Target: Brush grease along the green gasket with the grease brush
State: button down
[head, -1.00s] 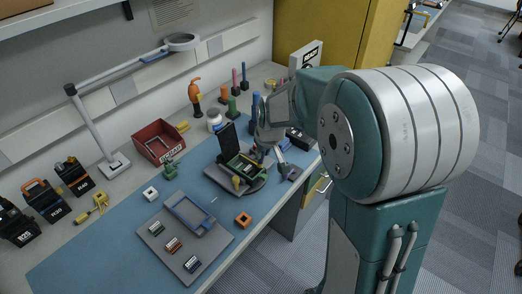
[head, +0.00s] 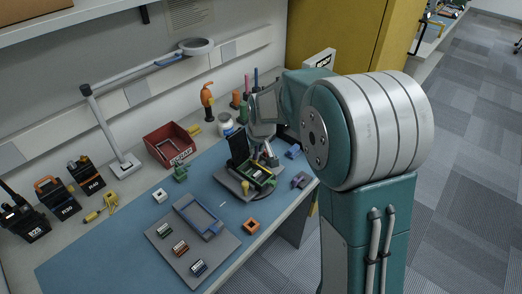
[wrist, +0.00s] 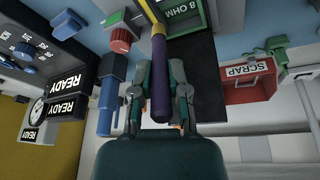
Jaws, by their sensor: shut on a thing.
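My gripper (wrist: 160,75) is shut on the grease brush (wrist: 160,95), a slim handle with a dark purple end and a yellow stretch farther along. The brush tip is out of the wrist picture. In the head view my gripper (head: 268,156) is low over the right side of an open radio case (head: 239,148) with its dark lid raised. The green gasket (head: 262,181) shows as a thin green edge on the case's lower half, partly hidden by the gripper. I cannot tell whether the brush touches it.
A red SCRAP bin (head: 170,147), a white jar (head: 226,124) and an orange bottle (head: 207,95) stand behind the case. A grey tray (head: 222,243) with small modules lies in front. Several radios stand at left. The blue mat (head: 110,245) is clear at front left.

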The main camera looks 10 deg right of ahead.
jog(key=shift+r, duration=2.95)
jog(key=shift+r, duration=1.55)
